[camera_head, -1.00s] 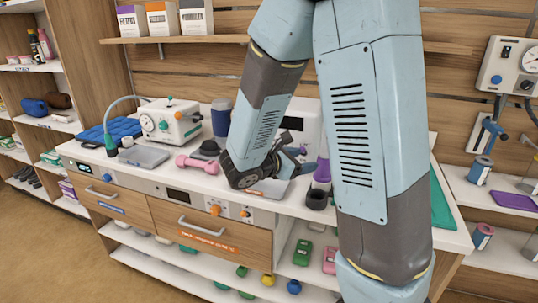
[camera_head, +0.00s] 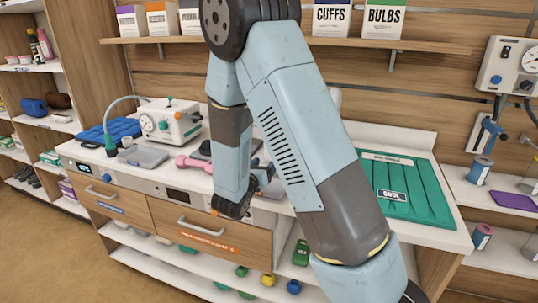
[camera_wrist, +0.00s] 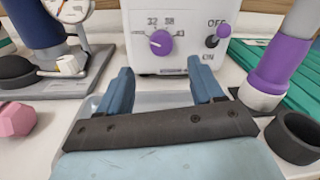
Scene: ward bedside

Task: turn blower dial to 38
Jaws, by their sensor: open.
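The white blower unit (camera_wrist: 145,10) stands ahead of my gripper in the wrist view. Its purple dial (camera_wrist: 160,42) is on the front face, below the printed numbers 32 and what looks like 38. The dial's exact setting is too small to read. In the head view my gripper (camera_head: 262,180) is partly hidden at the counter's front, and my arm covers the dial.
A purple-and-grey cylinder (camera_wrist: 280,62) and a black ring holder (camera_wrist: 294,136) stand close on the right. A gauge device (camera_wrist: 72,10) and pink dumbbell (camera_wrist: 15,119) are on the left. A grey tray (camera_wrist: 145,99) lies beneath the fingers.

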